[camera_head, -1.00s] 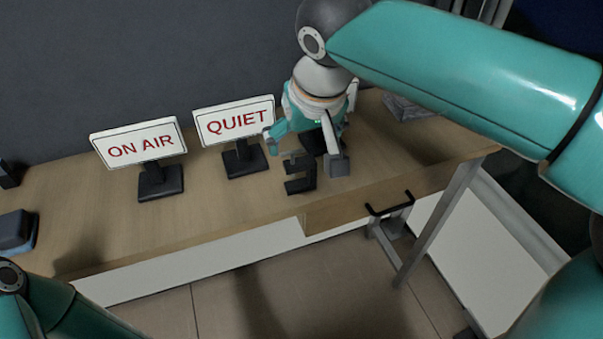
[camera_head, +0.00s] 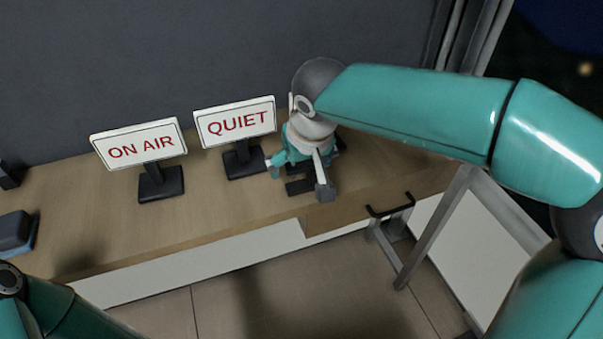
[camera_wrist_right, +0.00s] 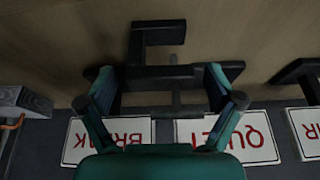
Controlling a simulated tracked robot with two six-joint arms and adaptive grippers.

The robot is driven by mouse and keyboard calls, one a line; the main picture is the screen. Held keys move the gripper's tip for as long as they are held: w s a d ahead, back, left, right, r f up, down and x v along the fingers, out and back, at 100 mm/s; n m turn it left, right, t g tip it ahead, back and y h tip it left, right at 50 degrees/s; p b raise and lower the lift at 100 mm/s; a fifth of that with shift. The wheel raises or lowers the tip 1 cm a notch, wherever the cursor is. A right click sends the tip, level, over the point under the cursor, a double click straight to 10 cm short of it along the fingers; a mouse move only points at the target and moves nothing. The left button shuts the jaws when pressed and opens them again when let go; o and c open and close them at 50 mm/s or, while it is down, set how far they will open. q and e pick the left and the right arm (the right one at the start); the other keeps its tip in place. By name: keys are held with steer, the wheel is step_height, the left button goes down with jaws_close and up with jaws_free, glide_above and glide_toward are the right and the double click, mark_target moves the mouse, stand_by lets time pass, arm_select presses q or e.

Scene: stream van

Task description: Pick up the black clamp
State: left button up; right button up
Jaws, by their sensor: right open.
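The black clamp (camera_head: 296,187) lies on the wooden desk near its front edge, below the QUIET sign in the head view. My right gripper partly covers it there. In the right wrist view the clamp (camera_wrist_right: 158,26) shows as a dark hook shape at the top middle, with its lower part running toward the space between the fingers. My right gripper (camera_head: 298,178) is open, directly over the clamp; its two fingers also show in the wrist view (camera_wrist_right: 160,82), spread to either side. Whether they touch the clamp I cannot tell. My left gripper is out of view.
An ON AIR sign (camera_head: 140,143) and a QUIET sign (camera_head: 236,122) stand on dark bases left of my right gripper. A BREAK sign (camera_wrist_right: 108,140) shows in the wrist view. A dark box (camera_head: 14,231) sits at the desk's left end. The desk (camera_head: 100,215) between is clear.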

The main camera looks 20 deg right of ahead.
steer(key=c, duration=1.4)
steer(key=shift+c, duration=0.2)
